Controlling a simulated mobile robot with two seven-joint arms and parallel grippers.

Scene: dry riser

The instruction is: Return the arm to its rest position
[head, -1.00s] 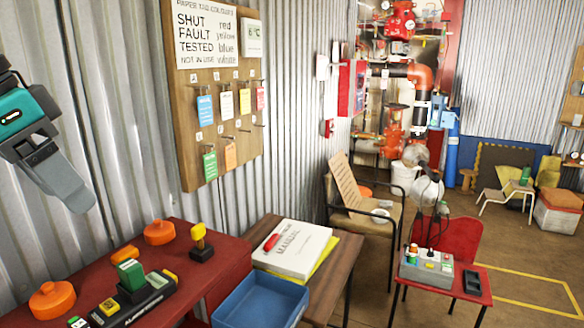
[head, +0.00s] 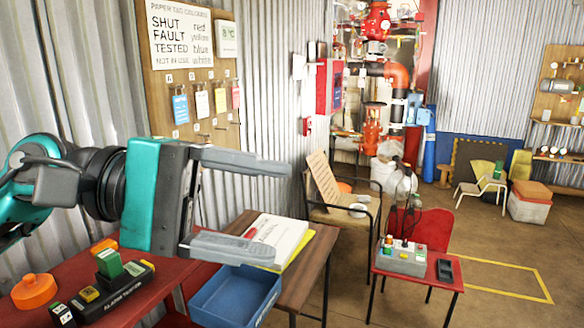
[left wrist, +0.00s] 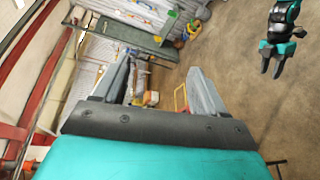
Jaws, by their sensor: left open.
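My left gripper (head: 278,212) reaches in from the left in the head view, with its teal body and two grey fingers pointing right. The fingers are apart, with nothing between them. It is in front of the wooden side table and the tag board, and apart from both as far as I can tell. In the left wrist view the same open fingers (left wrist: 166,82) show with the room beyond. A teal and black gripper, apparently my right one (left wrist: 271,72), hangs at the upper right there.
Open floor lies to the right.

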